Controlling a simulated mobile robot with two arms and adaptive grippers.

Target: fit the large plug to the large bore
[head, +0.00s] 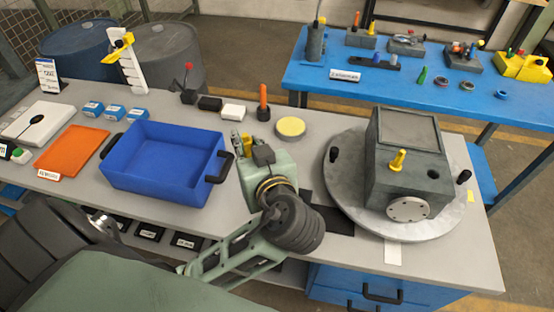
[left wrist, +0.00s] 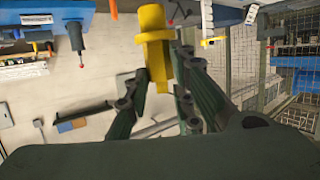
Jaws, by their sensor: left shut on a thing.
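My left gripper (head: 242,144) is over the table, just right of the blue bin. In the left wrist view its fingers are closed around a yellow plug (left wrist: 153,48) with a wider collar. In the head view only a bit of yellow shows at the fingers. The grey housing (head: 408,135) stands on a round plate to the right, well apart from the gripper. A dark round bore (head: 433,174) shows open in its near face. A yellow plug-like piece (head: 397,160) sits on the housing left of that bore. My right gripper is not in view.
The blue bin (head: 165,158) stands left of my gripper. A yellow disc (head: 290,128) lies on the table behind it. The round metal plate (head: 345,195) carries two dark knobs. A blue bench (head: 430,95) with parts is at the back.

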